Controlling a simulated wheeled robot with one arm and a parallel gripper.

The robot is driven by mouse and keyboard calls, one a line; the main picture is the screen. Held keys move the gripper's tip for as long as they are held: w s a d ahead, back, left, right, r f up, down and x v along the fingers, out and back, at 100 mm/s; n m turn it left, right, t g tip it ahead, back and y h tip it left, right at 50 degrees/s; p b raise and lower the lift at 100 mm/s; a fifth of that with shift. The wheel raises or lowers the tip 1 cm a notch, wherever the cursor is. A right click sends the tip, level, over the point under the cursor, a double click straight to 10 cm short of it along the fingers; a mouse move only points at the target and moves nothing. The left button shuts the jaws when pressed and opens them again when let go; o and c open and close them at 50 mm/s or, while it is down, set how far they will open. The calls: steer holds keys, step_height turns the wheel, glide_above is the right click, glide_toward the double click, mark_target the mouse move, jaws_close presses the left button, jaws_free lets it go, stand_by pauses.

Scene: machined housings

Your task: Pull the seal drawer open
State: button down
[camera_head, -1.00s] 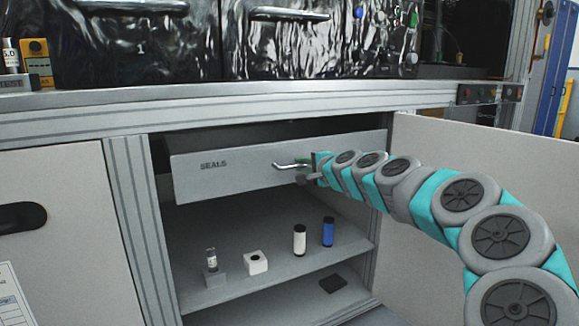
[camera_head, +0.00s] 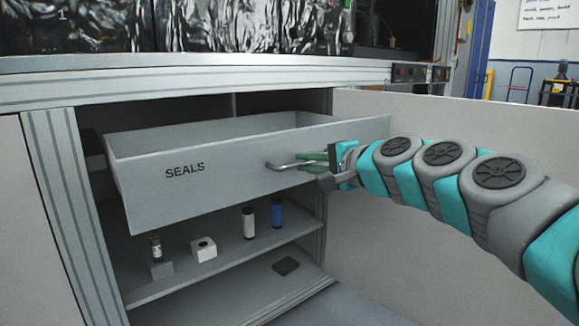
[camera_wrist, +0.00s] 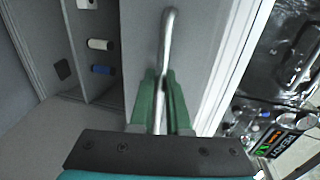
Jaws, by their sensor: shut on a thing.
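The seal drawer (camera_head: 225,178) is a light grey drawer marked SEALS. It stands pulled out from the cabinet, and its open top and inner walls show in the head view. Its bar handle (camera_head: 282,165) is on the front face. My gripper (camera_head: 312,165) is shut on the handle from the right. In the wrist view the handle (camera_wrist: 168,40) runs down between the two green fingers of my gripper (camera_wrist: 163,95). The visible part of the drawer's inside looks empty; its bottom is hidden by the front.
Below the drawer, a shelf (camera_head: 215,262) holds a small vial (camera_head: 156,250), a white block with a hole (camera_head: 204,249), a white cylinder (camera_head: 248,224) and a blue cylinder (camera_head: 277,213). A dark flat piece (camera_head: 286,266) lies lower down. An open cabinet door (camera_head: 440,130) stands at right.

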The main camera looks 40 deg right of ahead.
steer(key=shift+f+b+v, duration=0.25)
steer(key=shift+b+v, duration=0.05)
steer(key=shift+v, duration=0.95)
steer(key=c, duration=1.2)
jaws_free()
steer(key=shift+s, duration=0.1)
steer(key=shift+v, duration=3.85)
